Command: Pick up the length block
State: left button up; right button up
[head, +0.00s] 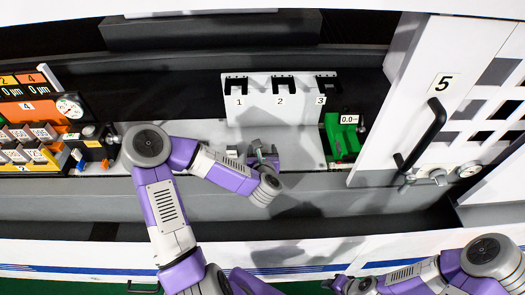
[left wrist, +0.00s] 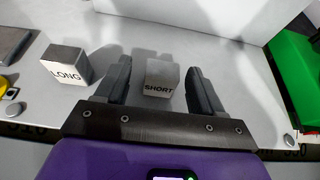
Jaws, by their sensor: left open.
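Two grey metal blocks stand on the light grey ledge in the left wrist view. One is marked SHORT (left wrist: 159,78) and the other, to its left, is marked LONG (left wrist: 66,65). My left gripper (head: 263,153) is open, with one finger on each side of the SHORT block; gaps show between fingers and block. In the head view the LONG block (head: 231,152) shows left of my left gripper, and the SHORT block is mostly hidden by the fingers. My right gripper (head: 338,285) is low at the bottom edge, away from the blocks, too small to read.
A white rack (head: 262,100) with slots numbered 1 to 3 stands behind the ledge. A green device (head: 341,138) with a 0.0 display is at the right. A white door (head: 432,95) marked 5 and an orange panel (head: 35,110) flank the ledge.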

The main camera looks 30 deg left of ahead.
pick_arm(q)
jog(key=shift+x, duration=0.8)
jog(key=shift+w+r, duration=0.1)
jog(key=c, duration=1.3)
